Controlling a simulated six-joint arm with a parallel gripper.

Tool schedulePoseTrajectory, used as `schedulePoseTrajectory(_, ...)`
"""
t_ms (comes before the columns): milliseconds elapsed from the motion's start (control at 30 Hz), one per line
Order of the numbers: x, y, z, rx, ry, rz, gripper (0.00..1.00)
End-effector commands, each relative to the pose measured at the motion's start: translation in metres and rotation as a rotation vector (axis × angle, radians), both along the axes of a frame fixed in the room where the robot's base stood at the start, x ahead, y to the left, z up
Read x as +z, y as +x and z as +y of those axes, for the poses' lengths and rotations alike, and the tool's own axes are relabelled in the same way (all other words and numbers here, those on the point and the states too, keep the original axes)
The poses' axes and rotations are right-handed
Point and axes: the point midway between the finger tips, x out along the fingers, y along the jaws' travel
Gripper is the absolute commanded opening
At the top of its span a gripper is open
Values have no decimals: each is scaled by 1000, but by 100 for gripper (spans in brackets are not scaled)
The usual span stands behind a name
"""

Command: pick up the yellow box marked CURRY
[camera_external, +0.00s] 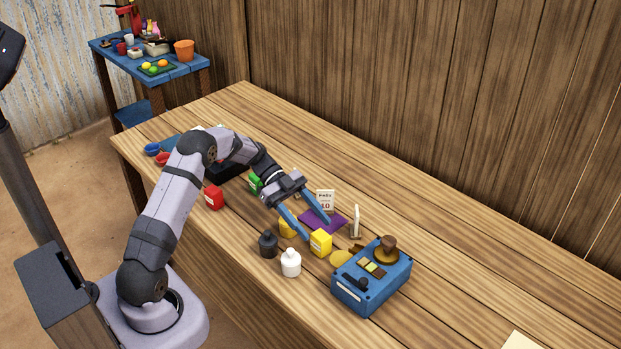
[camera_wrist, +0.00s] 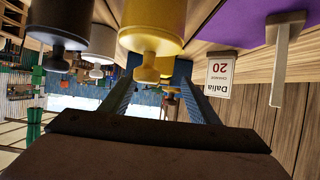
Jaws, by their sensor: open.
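In the wrist view, my gripper (camera_wrist: 157,80) shows both blue fingers apart. A yellow knobbed container (camera_wrist: 152,28) looms near the tips there. I cannot tell whether anything lies between the fingers.
A black bottle (camera_external: 268,245) and a white bottle (camera_external: 290,263) stand close in front. A blue scale box (camera_external: 362,296) is to the right. A red box (camera_external: 213,197) is left. The table's right side is mostly clear.

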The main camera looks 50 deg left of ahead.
Motion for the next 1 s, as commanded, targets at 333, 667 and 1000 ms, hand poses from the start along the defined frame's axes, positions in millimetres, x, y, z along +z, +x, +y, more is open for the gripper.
schedulePoseTrajectory(333, -17, -2, -36, -2, -1, 2, 55)
schedulePoseTrajectory(667, -21, -2, -40, 0, 0, 1, 55)
schedulePoseTrajectory(1000, -20, -2, -40, 0, 0, 1, 8)
